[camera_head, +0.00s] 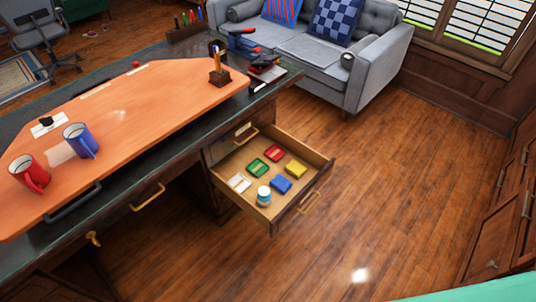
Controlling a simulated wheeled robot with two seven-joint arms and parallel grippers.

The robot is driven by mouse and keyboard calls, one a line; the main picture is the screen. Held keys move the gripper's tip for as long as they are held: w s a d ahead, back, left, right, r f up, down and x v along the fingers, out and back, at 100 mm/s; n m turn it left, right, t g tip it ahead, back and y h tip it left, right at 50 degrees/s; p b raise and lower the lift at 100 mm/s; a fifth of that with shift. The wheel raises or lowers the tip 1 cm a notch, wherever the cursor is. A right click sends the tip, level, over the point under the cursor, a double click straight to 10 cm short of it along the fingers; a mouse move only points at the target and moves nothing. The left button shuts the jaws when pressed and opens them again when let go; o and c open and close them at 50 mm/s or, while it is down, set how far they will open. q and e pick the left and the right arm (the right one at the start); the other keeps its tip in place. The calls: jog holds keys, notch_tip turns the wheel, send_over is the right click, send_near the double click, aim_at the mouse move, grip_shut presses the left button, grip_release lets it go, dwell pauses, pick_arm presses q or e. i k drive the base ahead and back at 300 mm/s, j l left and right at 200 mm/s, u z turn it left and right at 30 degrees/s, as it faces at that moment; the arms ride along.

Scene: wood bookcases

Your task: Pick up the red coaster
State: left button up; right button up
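A small flat red item, which looks like the red coaster (274,153), lies in the open desk drawer (292,212), towards its back. A similar green item (258,168) lies just to its lower left, and a yellow one (296,169) to its lower right. A blue one (281,185) and a white one (239,183) lie nearer the drawer's front and left side. Nothing covers the red item. Neither of my grippers is in view.
On the desk are a red mug (30,173), a blue mug (80,140) and a pen holder (219,75). A grey sofa (365,70) stands behind. The wooden floor (400,190) right of the drawer is clear.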

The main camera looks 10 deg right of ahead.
aim_at(275, 152)
jog(key=i+l+u, duration=0.2)
jog(key=l+u, duration=0.15)
jog(key=u, duration=0.15)
jog(key=i+l+u, duration=0.1)
jog(key=l+u, duration=0.85)
jog(key=l, duration=1.9)
